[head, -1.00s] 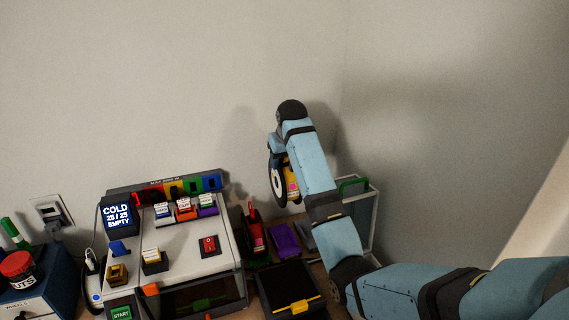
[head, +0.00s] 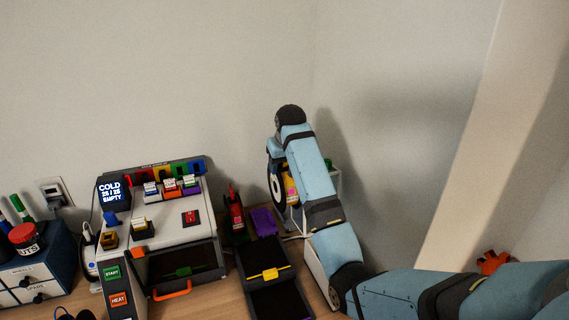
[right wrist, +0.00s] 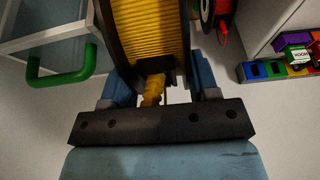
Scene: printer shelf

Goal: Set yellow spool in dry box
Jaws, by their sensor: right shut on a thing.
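The yellow spool (head: 289,188) has yellow filament between black flanges. My right gripper (right wrist: 161,86) is shut on it, its blue fingers on either side; the spool hangs upright in the air. In the head view my right arm partly covers it. The dry box, a white-framed clear container (right wrist: 43,42) with a green handle (right wrist: 62,76), is beside the spool at the left of the right wrist view. In the head view it is mostly hidden behind my arm, with the green handle (head: 328,164) just showing. My left gripper is not in view.
The grey machine (head: 165,235) with a "COLD" screen stands on the left. A red spool-like item (head: 236,212), a purple block (head: 263,221) and a black bin (head: 262,258) with a yellow handle lie between it and my arm. A wall is behind.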

